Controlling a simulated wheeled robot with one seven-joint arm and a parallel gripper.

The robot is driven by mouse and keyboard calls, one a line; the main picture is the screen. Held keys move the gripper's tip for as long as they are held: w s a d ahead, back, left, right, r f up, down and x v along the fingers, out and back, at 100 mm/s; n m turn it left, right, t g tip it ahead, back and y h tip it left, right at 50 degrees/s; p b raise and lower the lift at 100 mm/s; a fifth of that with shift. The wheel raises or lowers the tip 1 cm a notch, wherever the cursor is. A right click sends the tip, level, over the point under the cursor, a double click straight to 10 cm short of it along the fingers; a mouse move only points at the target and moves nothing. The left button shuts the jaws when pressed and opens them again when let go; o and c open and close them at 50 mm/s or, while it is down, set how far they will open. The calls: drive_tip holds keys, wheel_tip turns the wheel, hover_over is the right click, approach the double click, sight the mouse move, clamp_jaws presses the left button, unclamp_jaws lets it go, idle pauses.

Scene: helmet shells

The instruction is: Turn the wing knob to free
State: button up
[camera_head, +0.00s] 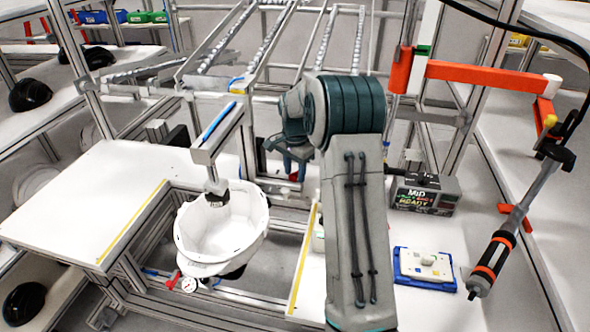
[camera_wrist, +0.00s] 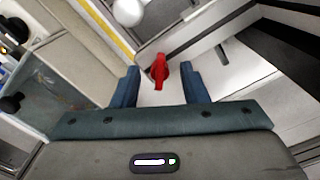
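The red wing knob (camera_wrist: 159,71) shows in the wrist view, centred in the gap between my two fingers. Clear space is visible on both sides of it. My gripper (camera_wrist: 160,78) is open, with one blue finger left of the knob and one right of it. I cannot tell how far the fingertips are from the knob in depth. In the head view my gripper (camera_head: 289,165) points downward behind the white helmet shell, and a small red part (camera_head: 294,176) shows just below it, mostly hidden.
The white helmet shell (camera_head: 215,240) sits open side up under a clamp arm (camera_head: 217,135). A red-handled gauge (camera_head: 188,284) is below it. A blue tray (camera_head: 425,266) and a grey box (camera_head: 425,192) stand to the right. A tool (camera_head: 490,265) hangs from an orange arm (camera_head: 470,75).

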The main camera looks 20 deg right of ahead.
clamp_jaws()
